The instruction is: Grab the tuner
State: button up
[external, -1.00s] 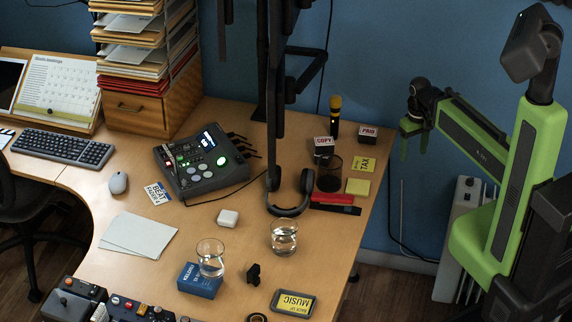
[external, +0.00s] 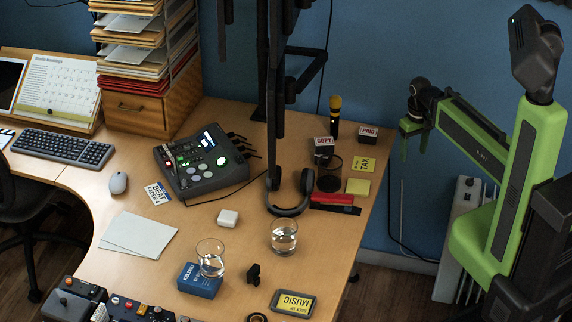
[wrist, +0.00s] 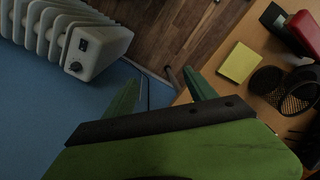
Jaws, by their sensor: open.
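A small black clip-like object (external: 253,274), which looks like the tuner, stands on the desk near its front right part, between the water glass (external: 284,237) and the phone-like black case with a yellow MUSIC label (external: 293,303). It is not seen in the wrist view. My gripper (external: 414,150) is open and empty, off the right edge of the desk, in front of the blue wall and well away from the black clip. Its two green fingers (wrist: 162,82) stand apart in the wrist view, with nothing between them.
Headphones (external: 288,200), a red-and-black stapler-like item (external: 334,203), a yellow note pad (external: 358,187) and a mesh cup (external: 329,174) sit along the right side. A white radiator (wrist: 75,35) is beside the desk.

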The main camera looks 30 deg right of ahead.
jog(key=c, duration=0.5)
